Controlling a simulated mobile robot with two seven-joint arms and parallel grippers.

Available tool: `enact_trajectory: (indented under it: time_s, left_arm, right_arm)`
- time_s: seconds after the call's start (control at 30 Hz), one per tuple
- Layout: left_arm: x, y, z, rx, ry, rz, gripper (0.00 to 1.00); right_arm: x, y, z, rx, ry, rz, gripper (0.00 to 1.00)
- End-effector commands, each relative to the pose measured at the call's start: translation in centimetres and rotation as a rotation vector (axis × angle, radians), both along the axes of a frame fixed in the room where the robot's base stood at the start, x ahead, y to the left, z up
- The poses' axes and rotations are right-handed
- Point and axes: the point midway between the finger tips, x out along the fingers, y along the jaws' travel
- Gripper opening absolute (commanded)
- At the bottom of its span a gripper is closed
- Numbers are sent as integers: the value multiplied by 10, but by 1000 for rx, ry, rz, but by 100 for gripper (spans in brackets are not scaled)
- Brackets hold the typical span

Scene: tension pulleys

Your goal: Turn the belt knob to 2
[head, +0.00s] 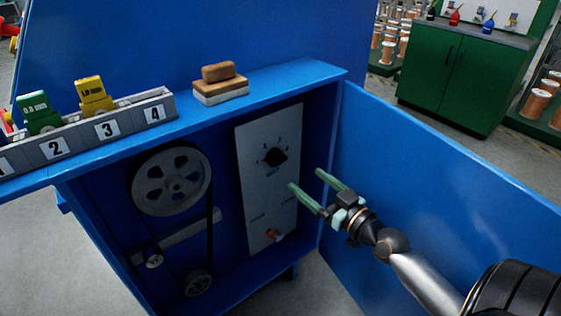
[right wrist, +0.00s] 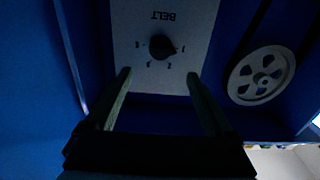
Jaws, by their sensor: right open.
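The belt knob (head: 275,156) is a black round knob on the pale control panel (head: 258,198) inside the blue cabinet. In the right wrist view the knob (right wrist: 161,47) sits near the top middle, upside down, with the word BELT and small numbered marks around it. Where its pointer stands is too dark to tell. My right gripper (head: 306,186) is open and empty, to the right of the knob and apart from it. In the right wrist view its two fingers (right wrist: 158,84) are spread below the knob. My left gripper is not in view.
An orange-red knob (head: 273,235) is low on the panel. Pulleys with a belt (head: 172,181) are at left. A brown-topped block (head: 221,84) and a numbered rack (head: 88,134) sit on top.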

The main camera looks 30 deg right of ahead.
Motion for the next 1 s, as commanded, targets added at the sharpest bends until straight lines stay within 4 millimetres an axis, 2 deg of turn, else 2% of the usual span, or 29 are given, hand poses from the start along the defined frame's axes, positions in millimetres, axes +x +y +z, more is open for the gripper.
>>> enact_trajectory:
  time_s: [0.27, 0.6, 0.8, 1.0]
  left_arm:
    - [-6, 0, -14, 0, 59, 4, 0]
    - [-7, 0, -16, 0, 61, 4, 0]
    - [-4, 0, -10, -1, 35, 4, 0]
    - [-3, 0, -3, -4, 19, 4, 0]
  right_arm:
    - [40, 3, 1, 3, -2, 0, 87]
    - [88, 8, 0, 3, -1, 1, 87]
    - [104, 9, -1, 1, 2, 2, 87]
    - [108, 9, 0, 0, 2, 2, 87]
